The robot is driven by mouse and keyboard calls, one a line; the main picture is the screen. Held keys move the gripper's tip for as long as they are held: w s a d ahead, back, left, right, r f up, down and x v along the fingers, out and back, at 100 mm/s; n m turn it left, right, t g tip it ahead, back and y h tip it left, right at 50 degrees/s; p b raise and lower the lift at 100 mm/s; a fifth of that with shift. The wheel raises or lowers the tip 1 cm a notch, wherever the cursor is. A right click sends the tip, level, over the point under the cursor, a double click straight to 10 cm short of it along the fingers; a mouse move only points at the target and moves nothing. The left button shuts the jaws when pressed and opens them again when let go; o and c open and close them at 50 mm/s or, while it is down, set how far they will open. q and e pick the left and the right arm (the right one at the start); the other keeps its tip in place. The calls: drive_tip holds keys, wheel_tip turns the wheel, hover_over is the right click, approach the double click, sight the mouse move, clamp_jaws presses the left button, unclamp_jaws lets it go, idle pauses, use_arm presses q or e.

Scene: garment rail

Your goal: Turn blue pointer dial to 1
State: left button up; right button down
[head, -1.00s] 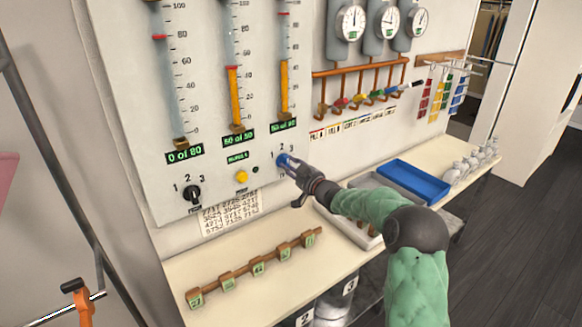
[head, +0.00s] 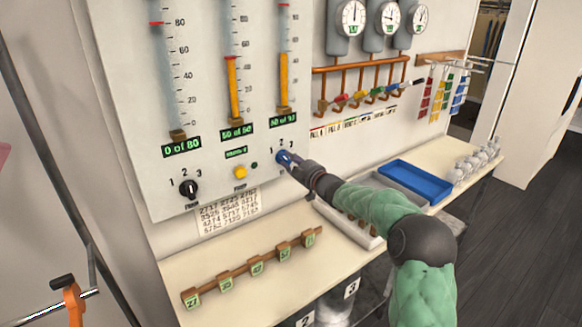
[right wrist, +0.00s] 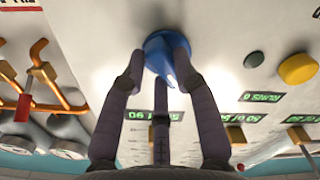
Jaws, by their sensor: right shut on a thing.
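The blue pointer dial (head: 283,157) sits on the grey panel at the right, below the third gauge, with the numbers 1, 2, 3 around its upper side. My right gripper (head: 289,160) is shut on the dial and covers part of it. In the right wrist view the blue dial (right wrist: 164,52) lies between the dark fingers of the right gripper (right wrist: 158,78). That view is upside down, and the dial's ridge points down and slightly right in it. The number it points at is hidden. My left gripper is not in view.
A black dial (head: 189,189) and a yellow button (head: 240,172) are left of the blue dial. Orange pipes with coloured valves (head: 362,94) are up to the right. The shelf below holds a blue tray (head: 415,181) and a tag rack (head: 257,266).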

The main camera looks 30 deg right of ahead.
drive_tip(key=shift+n+b, duration=0.65)
drive_tip(key=shift+n, duration=0.55)
drive_tip(key=shift+r, duration=0.1)
drive_tip(key=shift+n, duration=0.3)
drive_tip(key=c, duration=0.9)
unclamp_jaws()
drive_tip(key=shift+c, duration=0.2)
drive_tip(key=shift+s, duration=0.15)
drive_tip(key=s, duration=1.1)
drive_tip(key=shift+s+d, duration=0.35)
drive_tip(key=shift+d, duration=0.05)
drive_tip(key=shift+r, duration=0.1)
